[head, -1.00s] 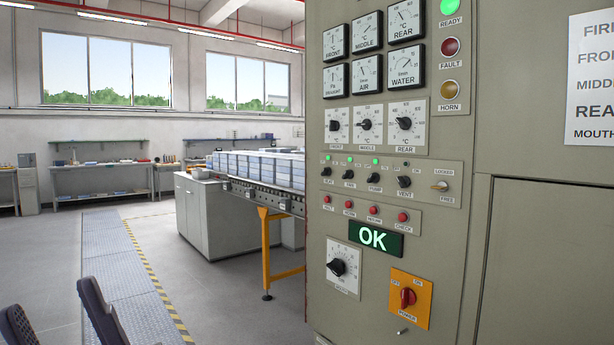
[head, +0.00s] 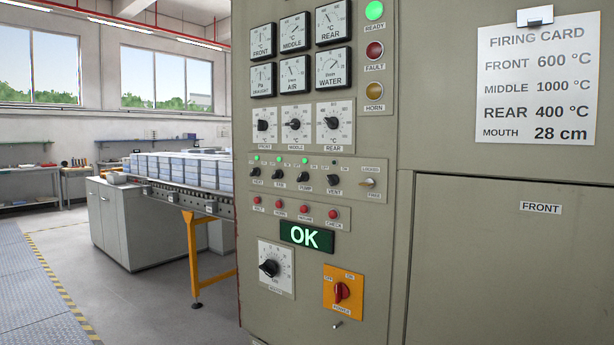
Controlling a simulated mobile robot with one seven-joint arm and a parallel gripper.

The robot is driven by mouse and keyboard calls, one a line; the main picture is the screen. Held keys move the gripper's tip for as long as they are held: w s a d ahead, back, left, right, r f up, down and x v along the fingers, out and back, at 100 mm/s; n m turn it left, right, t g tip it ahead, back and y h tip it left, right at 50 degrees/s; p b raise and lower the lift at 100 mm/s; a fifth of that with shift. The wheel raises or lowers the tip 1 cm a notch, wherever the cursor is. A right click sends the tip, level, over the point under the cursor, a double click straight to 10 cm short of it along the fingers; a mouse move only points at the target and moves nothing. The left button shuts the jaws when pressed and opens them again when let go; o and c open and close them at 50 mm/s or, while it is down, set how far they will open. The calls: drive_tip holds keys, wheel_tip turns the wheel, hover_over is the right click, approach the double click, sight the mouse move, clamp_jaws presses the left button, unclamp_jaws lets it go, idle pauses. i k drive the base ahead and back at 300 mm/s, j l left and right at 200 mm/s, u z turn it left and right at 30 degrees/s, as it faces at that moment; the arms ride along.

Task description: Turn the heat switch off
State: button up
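The heat switch (head: 255,173) is a small black knob, leftmost in a row of switches on the grey-green control panel (head: 384,240). A green lamp (head: 257,158) is lit just above it. To its right in the row are the fan switch (head: 279,174), the pump switch (head: 304,178) and the vent switch (head: 334,181). Green lamps are lit above the fan and pump switches; the lamp above vent looks dark. The exact angle of the heat knob is too small to read surely. My gripper is not in view.
A silver locked/free toggle (head: 368,183) is right of the switches, with red buttons (head: 305,212) below. An OK display (head: 306,236) and a red power switch (head: 341,291) sit lower. A loaded conveyor (head: 190,200) runs behind on the left. The floor at left is clear.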

sight(256, 171)
drive_tip(key=i+j, duration=0.9)
drive_tip(key=j, duration=0.2)
drive_tip(key=z, duration=0.05)
